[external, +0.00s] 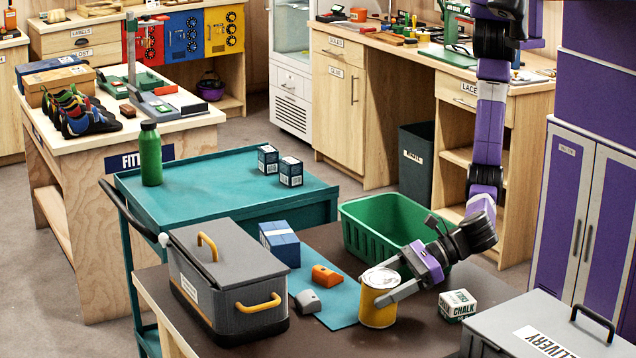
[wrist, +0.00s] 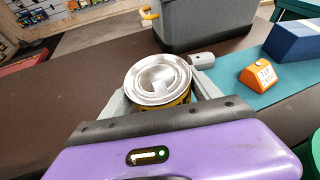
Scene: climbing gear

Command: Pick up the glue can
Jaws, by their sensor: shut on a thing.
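The glue can (external: 378,300) is a yellow can with a silver lid, near the front of the dark table. My gripper (external: 384,286) reaches in from the right and is shut on the can, with a finger on either side. In the wrist view the silver lid of the glue can (wrist: 158,78) shows between the fingers of my gripper (wrist: 160,88), and the can looks upright. The can's base appears at or very near the tabletop in the external view; I cannot tell whether it is lifted.
A green basket (external: 385,228) stands behind my gripper. A chalk box (external: 457,305) is close on the right, with a grey delivery box (external: 540,330) beyond. Orange (external: 326,276) and grey (external: 308,301) blocks, a blue box (external: 279,243) and a grey toolbox (external: 228,280) lie left.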

